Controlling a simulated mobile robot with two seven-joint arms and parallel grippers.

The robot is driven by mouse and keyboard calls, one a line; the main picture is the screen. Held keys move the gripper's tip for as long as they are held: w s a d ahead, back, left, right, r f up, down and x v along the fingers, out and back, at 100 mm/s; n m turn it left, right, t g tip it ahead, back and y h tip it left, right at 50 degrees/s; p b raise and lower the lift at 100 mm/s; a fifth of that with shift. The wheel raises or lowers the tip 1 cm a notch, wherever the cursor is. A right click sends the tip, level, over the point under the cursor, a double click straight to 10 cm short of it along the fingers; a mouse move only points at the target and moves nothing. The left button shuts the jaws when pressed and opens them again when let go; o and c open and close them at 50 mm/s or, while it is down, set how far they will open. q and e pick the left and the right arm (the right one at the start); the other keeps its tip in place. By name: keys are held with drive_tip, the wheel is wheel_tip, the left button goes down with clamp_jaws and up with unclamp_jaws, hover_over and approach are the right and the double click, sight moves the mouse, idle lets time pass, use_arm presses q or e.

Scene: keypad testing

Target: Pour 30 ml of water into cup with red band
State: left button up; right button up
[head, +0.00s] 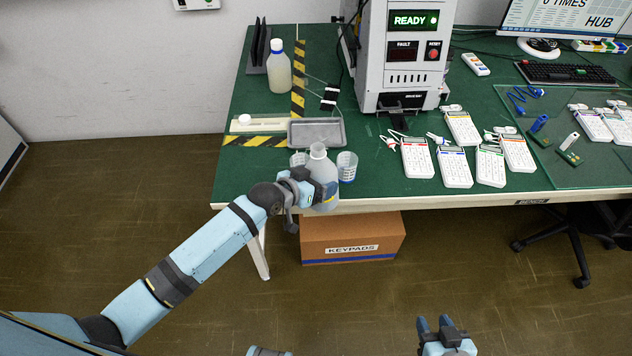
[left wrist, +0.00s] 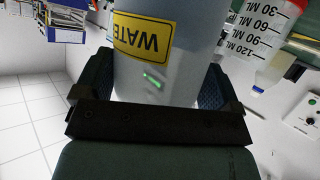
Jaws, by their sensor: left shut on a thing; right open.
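My left gripper (head: 309,188) is shut on a translucent water bottle (head: 322,172) at the table's front edge; the bottle looks about upright. In the left wrist view the bottle (left wrist: 165,60) fills the space between the fingers and its yellow label appears upside down. One clear cup (head: 347,167) stands just right of the bottle, and another cup (head: 298,159) is partly hidden behind its left side. In the left wrist view a cup with ml marks (left wrist: 262,32) shows red at the top right corner. Band colours are unclear in the head view. My right gripper (head: 435,328) is open and empty, low in front.
A grey tray (head: 330,133) lies behind the bottle. A capped bottle (head: 279,70) stands at the back left. The READY machine (head: 402,60) is behind, with several keypads (head: 417,158) to the right. A cardboard box (head: 350,236) sits under the table.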

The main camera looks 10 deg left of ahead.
use_arm(q)
drive_tip(key=shift+w+n+b, duration=0.1)
drive_tip(key=shift+n+b, duration=0.3)
drive_tip(key=shift+b, duration=0.1)
drive_tip(key=shift+r+g+h, duration=0.15)
drive_tip(key=shift+g+h, duration=0.15)
drive_tip(key=shift+g, duration=0.1)
drive_tip(key=shift+w+a+r+p, duration=0.1)
drive_tip(key=shift+a+p, duration=0.1)
drive_tip(key=shift+p, duration=0.15)
drive_tip(key=shift+w+a+n+g+h, duration=0.35)
drive_tip(key=shift+w+a+n, duration=0.2)
drive_tip(key=shift+n, duration=0.25)
idle(0.5)
drive_tip(key=shift+a+n+g+h+b, duration=0.1)
drive_tip(key=shift+n+g+h+b, duration=0.2)
drive_tip(key=shift+n, duration=0.1)
idle(0.5)
drive_tip(key=shift+f+n+h, duration=0.2)
drive_tip(key=shift+n+h, duration=0.05)
drive_tip(key=shift+n, duration=0.05)
idle(0.3)
drive_tip(key=shift+s+d+f+n+g+h+b, duration=0.4)
drive_tip(key=shift+n+g+b, duration=0.15)
drive_tip(key=shift+n+b, duration=0.2)
idle(1.4)
drive_tip(key=shift+s+d+f+n+g+h+b, duration=0.25)
drive_tip(key=shift+f+n+h+b, duration=0.35)
drive_tip(key=shift+b, duration=0.3)
idle(0.9)
